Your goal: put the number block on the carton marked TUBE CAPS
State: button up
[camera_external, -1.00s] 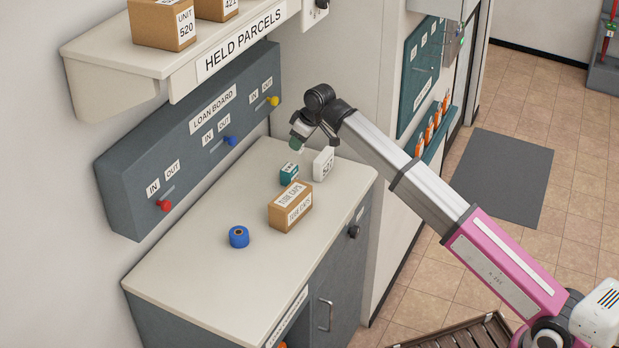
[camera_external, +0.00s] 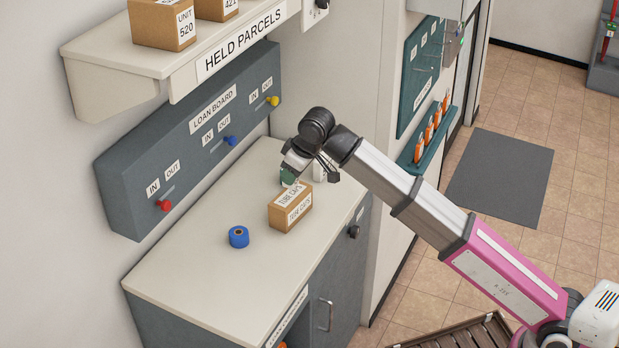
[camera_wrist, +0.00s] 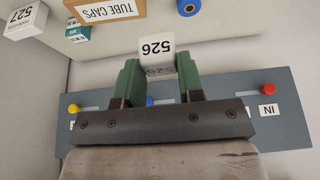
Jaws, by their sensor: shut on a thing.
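My gripper (camera_external: 289,178) is over the counter, just behind the carton in the external view. In the wrist view its green fingers (camera_wrist: 158,82) are shut on a white number block (camera_wrist: 156,48) that reads 526. The block is hard to make out in the external view. The brown carton marked TUBE CAPS (camera_external: 277,218) stands on the counter; it also shows at the top of the wrist view (camera_wrist: 125,14). Its top looks clear.
A white block marked 527 (camera_wrist: 25,21) and a small teal box (camera_wrist: 77,34) stand near the carton. A blue roll (camera_external: 239,237) lies to its left on the counter (camera_external: 210,275). The loan board (camera_external: 190,145) and held-parcels shelf (camera_external: 120,55) are along the wall.

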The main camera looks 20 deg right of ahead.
jog(key=shift+w+d+f, duration=0.5)
jog(key=shift+w+f, duration=1.3)
jog(key=shift+w+d+f, duration=0.5)
jog(key=shift+w+f, duration=1.3)
jog(key=shift+w, duration=0.05)
jog(key=shift+w+d+f, duration=0.5)
jog(key=shift+w+f, duration=1.3)
jog(key=shift+f, duration=0.15)
jog(key=o, duration=0.9)
jog(key=v, duration=1.2)
